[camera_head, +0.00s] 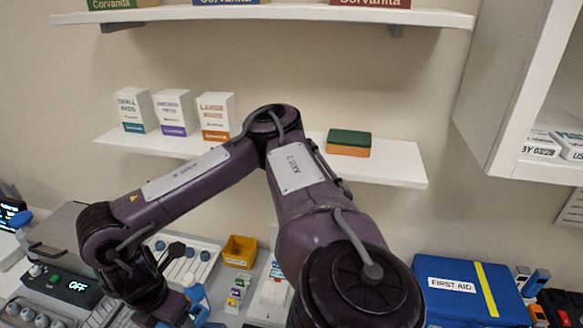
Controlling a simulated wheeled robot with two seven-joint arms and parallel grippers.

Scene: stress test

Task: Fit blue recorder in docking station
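One purple arm of mine, which seems to be the right, rises from the bottom right of centre, bends at its elbow and reaches down to the left. Its gripper (168,314) is at the lower left, above the counter; its fingers are mostly hidden or cut off. Blue parts show there, and I cannot tell if they belong to a held thing. A small blue-and-white device (536,284) stands at the right beside the first aid box and may be the blue recorder. A white unit (272,288), partly hidden by my arm, may be the docking station. My other gripper is out of view.
A blue first aid box (450,290) fills the lower right. A yellow bin (239,251) and a tray (205,247) stand behind the gripper. A machine reading OFF (72,288) is at left. A wall shelf (395,165) holds boxes and a green-and-orange block (349,143).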

